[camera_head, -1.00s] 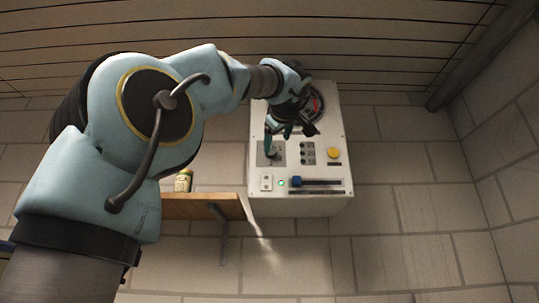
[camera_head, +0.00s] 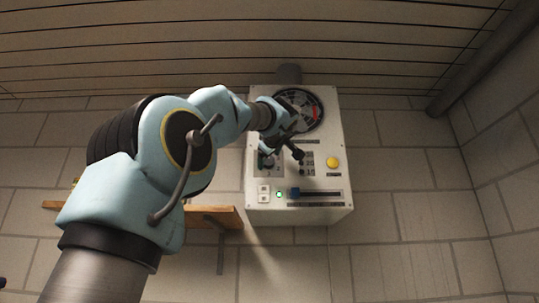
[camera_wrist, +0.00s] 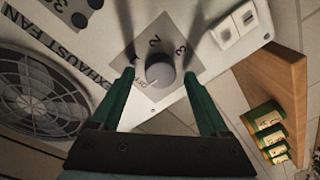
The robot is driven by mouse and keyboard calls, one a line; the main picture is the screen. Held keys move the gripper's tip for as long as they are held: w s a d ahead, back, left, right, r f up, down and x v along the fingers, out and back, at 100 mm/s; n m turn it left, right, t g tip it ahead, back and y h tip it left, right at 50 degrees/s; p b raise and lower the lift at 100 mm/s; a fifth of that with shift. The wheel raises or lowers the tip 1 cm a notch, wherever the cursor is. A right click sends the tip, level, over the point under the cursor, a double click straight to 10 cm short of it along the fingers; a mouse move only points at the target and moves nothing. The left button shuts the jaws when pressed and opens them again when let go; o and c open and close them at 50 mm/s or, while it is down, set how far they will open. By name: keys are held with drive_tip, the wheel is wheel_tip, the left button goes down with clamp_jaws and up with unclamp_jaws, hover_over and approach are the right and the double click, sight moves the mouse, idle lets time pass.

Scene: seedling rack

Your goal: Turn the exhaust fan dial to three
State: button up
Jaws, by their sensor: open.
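My gripper (camera_wrist: 158,75) is open, with one green finger on each side of the dial. Whether either finger touches it is unclear. In the head view my gripper (camera_head: 281,152) is in front of the panel's left side and mostly covers the dial.
A fan grille (camera_wrist: 40,98) is at the wrist view's left.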

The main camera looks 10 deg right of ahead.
drive_tip(key=shift+c, duration=0.2)
clamp_jaws()
idle(0.5)
